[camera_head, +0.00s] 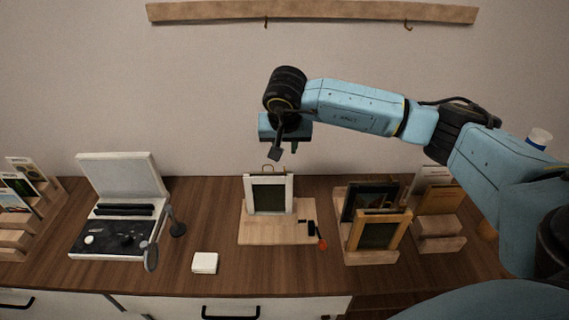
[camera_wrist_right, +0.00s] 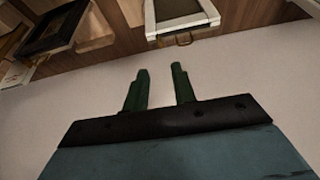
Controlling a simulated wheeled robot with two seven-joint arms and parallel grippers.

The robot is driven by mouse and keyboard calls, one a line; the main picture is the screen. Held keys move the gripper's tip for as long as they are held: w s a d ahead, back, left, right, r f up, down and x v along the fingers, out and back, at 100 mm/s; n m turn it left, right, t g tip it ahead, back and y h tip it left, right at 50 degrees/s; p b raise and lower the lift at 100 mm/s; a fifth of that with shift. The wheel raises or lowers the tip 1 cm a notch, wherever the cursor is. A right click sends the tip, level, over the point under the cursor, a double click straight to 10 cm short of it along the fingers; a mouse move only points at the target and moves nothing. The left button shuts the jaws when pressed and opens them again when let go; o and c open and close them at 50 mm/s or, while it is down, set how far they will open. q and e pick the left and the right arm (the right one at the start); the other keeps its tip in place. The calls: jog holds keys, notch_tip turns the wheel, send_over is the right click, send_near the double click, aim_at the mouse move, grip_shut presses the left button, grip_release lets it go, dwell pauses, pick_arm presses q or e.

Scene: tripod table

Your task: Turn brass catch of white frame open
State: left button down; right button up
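The white frame (camera_head: 270,208) stands upright on a light wooden board in the middle of the table, with a dark panel inside. A thin brass catch (camera_head: 273,168) shows at its top edge. In the right wrist view, the white frame (camera_wrist_right: 207,12) is at the top, with the brass catch (camera_wrist_right: 185,40) at its near edge. My right gripper (camera_head: 284,151) hangs above the frame, apart from it. In the wrist view its two dark fingers (camera_wrist_right: 160,84) are spread with nothing between them. My left gripper is in neither view.
A small black-and-orange tool (camera_head: 315,232) lies on the board's right side. Dark and wooden frames in a rack (camera_head: 383,232) stand to the right. A white block (camera_head: 205,263) lies in front.

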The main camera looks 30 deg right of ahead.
aim_at(285, 174)
jog(key=x, duration=1)
jog(key=shift+f+p, duration=0.2)
jog(key=shift+p, duration=0.15)
grip_shut()
